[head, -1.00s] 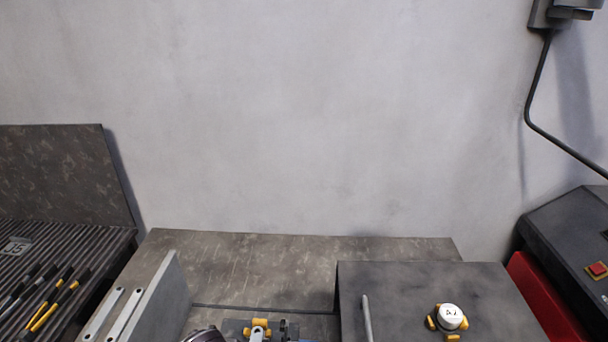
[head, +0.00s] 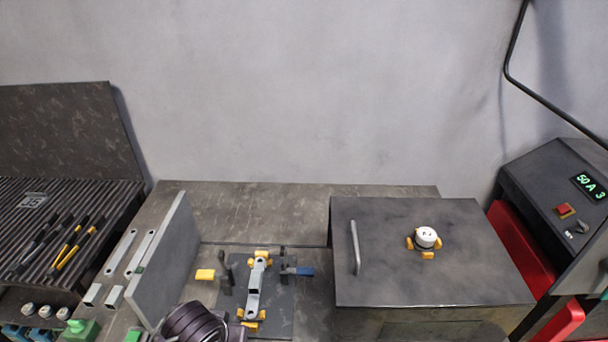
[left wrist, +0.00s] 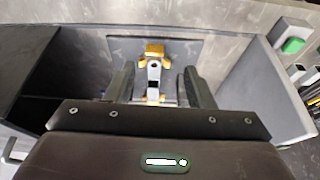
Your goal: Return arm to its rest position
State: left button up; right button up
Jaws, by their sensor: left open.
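My left gripper (left wrist: 158,88) shows in the left wrist view with its two dark fingers apart. Between and beyond the fingers is a galvanized bracket (left wrist: 154,74) with yellow clamp parts, and nothing shows held in the jaws. In the head view the bracket (head: 255,285) lies in a fixture on a dark plate (head: 281,320), with yellow pieces at its ends. A dark rounded part of my left arm shows at the bottom, left of the bracket. My right gripper is in neither view.
A grey upright panel (head: 166,262) stands left of the fixture. A dark box (head: 390,285) with a handle and white dial stands right. A machine with a green display (head: 588,186) stands far right.

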pick_arm(q)
jog(key=s+a+r+m, duration=0.1)
jog(key=s+a, duration=0.3)
jog(key=s, duration=0.4)
notch_tip(320, 180, down, 38)
jog(key=s+g+b, duration=0.2)
jog(key=s+b, duration=0.1)
jog(key=b, duration=0.3)
jog(key=s+a+f+b, duration=0.2)
jog(key=s+f, duration=0.7)
jog(key=f, duration=0.1)
jog(key=s+a+f+g+b, duration=0.1)
jog(key=s+a+f+b, duration=0.1)
jog(key=s+f, duration=0.7)
jog(key=shift+f+m, duration=0.3)
jog(key=shift+f, duration=0.3)
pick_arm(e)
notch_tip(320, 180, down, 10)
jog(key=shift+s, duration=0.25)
pick_arm(q)
jog(key=shift+s, duration=0.1)
jog(key=shift+c, duration=0.2)
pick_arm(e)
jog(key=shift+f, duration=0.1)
